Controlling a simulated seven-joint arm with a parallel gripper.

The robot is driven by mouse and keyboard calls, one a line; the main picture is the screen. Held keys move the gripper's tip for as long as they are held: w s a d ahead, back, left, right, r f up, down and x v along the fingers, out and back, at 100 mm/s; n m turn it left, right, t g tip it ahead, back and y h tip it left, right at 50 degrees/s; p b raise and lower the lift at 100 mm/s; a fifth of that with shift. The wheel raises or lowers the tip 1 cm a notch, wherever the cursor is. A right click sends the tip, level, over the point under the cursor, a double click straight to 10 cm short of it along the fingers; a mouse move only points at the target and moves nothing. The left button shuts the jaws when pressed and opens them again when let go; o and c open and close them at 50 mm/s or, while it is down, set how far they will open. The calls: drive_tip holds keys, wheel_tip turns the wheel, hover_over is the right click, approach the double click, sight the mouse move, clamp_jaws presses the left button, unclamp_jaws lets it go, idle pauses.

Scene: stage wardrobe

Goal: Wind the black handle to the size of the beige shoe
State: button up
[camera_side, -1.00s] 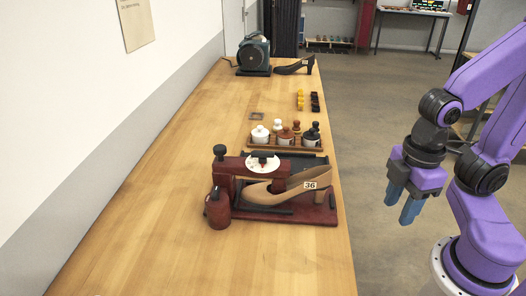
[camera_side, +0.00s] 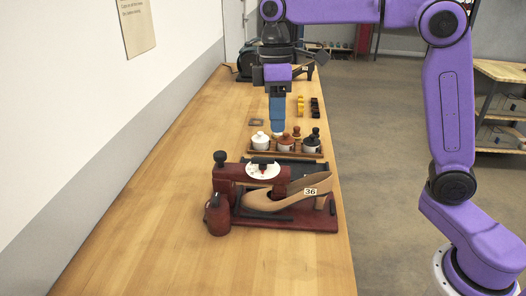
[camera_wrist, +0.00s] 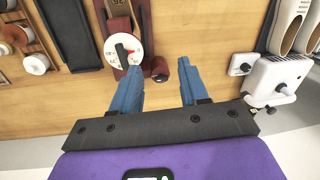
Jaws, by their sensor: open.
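The beige shoe (camera_side: 288,194), tagged 36, lies on a dark red stand (camera_side: 250,223) on the bench. The black handle (camera_side: 263,160) sits across a white round dial (camera_side: 262,171) on the stand's raised arm. In the wrist view the handle (camera_wrist: 121,55) lies across the dial, just left of my left finger; the dial's marks are too small to read. My gripper (camera_side: 277,130) points down beyond the stand, in line with the pot tray. In the wrist view my gripper (camera_wrist: 160,66) has its blue fingers wide apart with nothing between them.
A wooden tray (camera_side: 284,154) with lidded pots stands behind the stand. A dark red bottle-like piece (camera_side: 217,214) is at its front left corner. Yellow and black small pieces (camera_side: 301,106) lie farther back. A white machine (camera_wrist: 278,78) shows at the wrist view's right. The near bench is clear.

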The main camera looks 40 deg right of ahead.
approach(263, 163)
drive_tip(key=shift+m+y, duration=0.3)
wheel_tip(263, 163, down, 7)
drive_tip(key=shift+d+f, duration=0.1)
drive_tip(key=shift+f, duration=0.05)
idle(0.9)
clamp_jaws()
